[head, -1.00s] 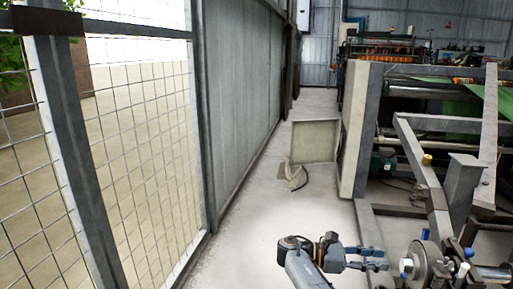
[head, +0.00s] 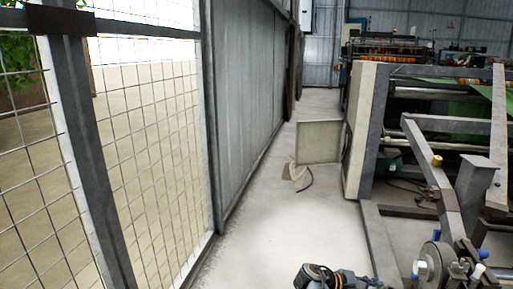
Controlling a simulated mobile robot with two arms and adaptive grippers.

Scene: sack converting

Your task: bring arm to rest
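One of my arms shows at the bottom edge of the head view, right of centre, and I take it to be the left one. Its dark wrist joint and the top of my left gripper (head: 366,282) are in the picture, and the rest is cut off by the frame edge. Whether its fingers are open or shut does not show. I see nothing held in the visible part. My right gripper is not in view.
A wire mesh fence (head: 150,150) and a grey metal wall (head: 245,95) run along the left. The pale floor (head: 270,235) between is clear. A panel (head: 320,142) stands ahead. A machine frame (head: 425,165) with a roller end (head: 432,262) stands close on the right.

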